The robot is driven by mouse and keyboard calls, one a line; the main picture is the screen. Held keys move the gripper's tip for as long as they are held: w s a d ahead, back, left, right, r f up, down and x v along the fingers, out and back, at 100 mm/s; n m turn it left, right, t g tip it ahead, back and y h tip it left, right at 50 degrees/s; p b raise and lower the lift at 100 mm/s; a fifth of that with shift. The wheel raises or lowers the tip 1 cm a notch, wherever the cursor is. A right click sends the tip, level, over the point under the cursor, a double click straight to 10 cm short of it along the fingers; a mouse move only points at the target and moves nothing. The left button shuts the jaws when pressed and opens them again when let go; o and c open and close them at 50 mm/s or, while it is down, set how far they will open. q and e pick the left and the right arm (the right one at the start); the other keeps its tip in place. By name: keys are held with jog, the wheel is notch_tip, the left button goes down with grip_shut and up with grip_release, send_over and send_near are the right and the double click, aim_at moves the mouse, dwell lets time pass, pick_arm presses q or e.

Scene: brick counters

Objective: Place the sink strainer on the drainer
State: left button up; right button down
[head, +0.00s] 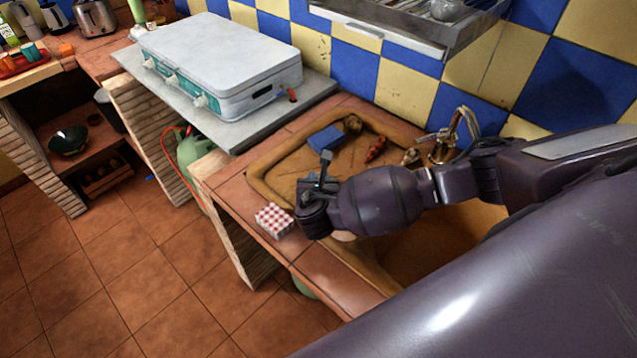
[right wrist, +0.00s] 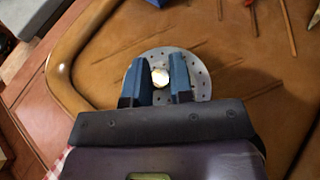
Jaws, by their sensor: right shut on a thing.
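The sink strainer (right wrist: 202,82) is a round, grey, perforated disc with a shiny knob, seen in the right wrist view. My right gripper (right wrist: 162,82) is shut on it, with its blue fingers on either side of the knob. In the head view my right gripper (head: 322,180) is over the drainer and hides most or all of the strainer. The drainer (head: 283,172) is the tan, grooved surface with a raised rim; it also shows in the right wrist view (right wrist: 115,30). I cannot tell whether the strainer touches it. My left gripper is not in view.
A blue block (head: 325,140), a brown round item (head: 352,124) and a red item (head: 376,149) lie along the drainer's back. A tap (head: 445,145) stands farther right. A red-checked box (head: 273,221) sits on the front tiles. A white-topped stove (head: 215,60) stands left.

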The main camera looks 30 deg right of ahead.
jog(key=shift+f, duration=0.45)
jog(key=shift+f, duration=0.1)
jog(key=c, duration=1)
grip_release()
jog(key=v, duration=1.2)
jog(key=shift+r+p, duration=0.2)
jog(key=shift+p, duration=0.15)
jog(key=shift+w+a, duration=0.1)
